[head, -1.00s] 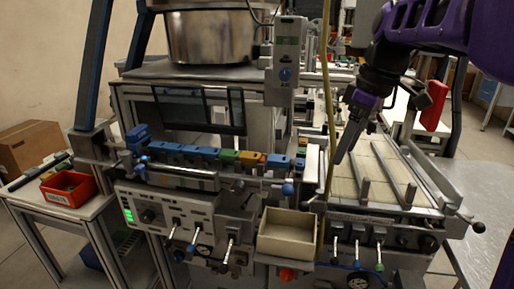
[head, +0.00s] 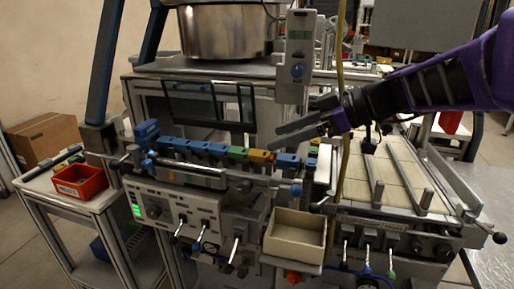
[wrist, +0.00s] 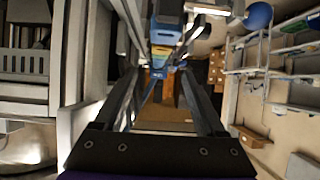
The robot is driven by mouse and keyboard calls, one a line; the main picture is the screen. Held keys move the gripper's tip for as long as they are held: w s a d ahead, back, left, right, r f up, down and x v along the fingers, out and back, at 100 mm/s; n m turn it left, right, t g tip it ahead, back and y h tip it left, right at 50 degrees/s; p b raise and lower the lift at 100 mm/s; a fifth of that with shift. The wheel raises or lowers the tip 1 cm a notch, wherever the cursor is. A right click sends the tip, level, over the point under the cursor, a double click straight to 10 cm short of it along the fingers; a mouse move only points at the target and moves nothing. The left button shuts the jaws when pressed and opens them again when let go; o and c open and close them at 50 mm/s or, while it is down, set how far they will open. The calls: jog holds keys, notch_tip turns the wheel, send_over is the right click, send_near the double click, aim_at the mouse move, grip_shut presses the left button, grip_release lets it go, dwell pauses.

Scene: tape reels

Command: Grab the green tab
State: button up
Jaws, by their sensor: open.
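The green tab (head: 237,154) sits in a row of mostly blue tabs along the machine's front rail. An orange tab (head: 259,156) is just right of it, then a blue tab (head: 287,161). My gripper (head: 279,137) is open and empty, its fingers pointing left, above the right part of the row. The fingers stand either side of this line of tabs and do not hold anything.
A beige open bin (head: 296,236) sits below and right of the rail. A grey control box (head: 297,55) on a post hangs close above my gripper. A yellow upright cable (head: 339,110) stands near my wrist. A red bin (head: 79,183) is at far left.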

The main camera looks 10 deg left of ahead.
aim_at(240, 150)
jog(key=x, duration=0.9)
jog(key=shift+r, duration=0.15)
jog(key=shift+c, duration=0.3)
grip_shut()
